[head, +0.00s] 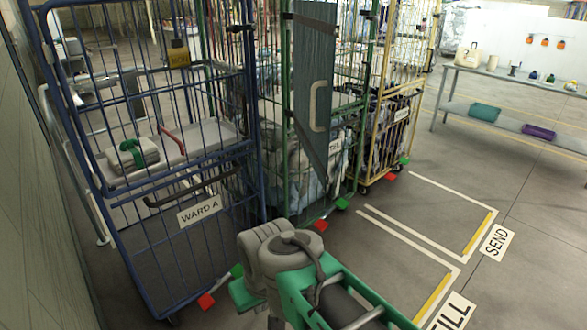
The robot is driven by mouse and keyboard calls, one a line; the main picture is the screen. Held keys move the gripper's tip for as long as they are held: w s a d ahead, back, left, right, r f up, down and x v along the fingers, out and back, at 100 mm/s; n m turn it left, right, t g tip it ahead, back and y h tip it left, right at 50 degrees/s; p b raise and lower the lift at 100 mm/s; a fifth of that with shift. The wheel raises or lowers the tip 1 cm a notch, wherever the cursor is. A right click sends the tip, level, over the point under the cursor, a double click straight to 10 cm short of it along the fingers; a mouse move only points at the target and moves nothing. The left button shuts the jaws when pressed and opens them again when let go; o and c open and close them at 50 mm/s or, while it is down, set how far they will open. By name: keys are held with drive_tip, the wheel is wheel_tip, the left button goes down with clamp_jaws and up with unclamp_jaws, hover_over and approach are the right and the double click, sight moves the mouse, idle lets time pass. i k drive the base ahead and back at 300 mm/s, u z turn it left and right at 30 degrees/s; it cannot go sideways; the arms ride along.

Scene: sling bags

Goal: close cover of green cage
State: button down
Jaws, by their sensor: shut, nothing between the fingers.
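The green cage (287,108) stands in the middle of the head view, between a blue and a yellow cage. Its cover seems to be the narrow grey-teal panel (312,60) with a pale D-shaped handle (318,106). The panel stands at the cage's front and covers only part of its width. Bagged goods show through the bars, and the right part of the front is not covered by the panel. My green and grey arm is at the bottom centre, in front of the cages. I cannot make out my gripper's fingers.
The blue cage (215,150), labelled WARD A, stands close on the left. The yellow cage (398,90) is on the right. Red and green pedals (320,225) stick out at floor level. A table (510,84) stands far right. Marked floor at right is clear.

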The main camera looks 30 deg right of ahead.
sight(317, 31)
drive_tip(key=u, duration=0.15)
drive_tip(key=i, duration=0.9)
drive_tip(key=u, duration=0.1)
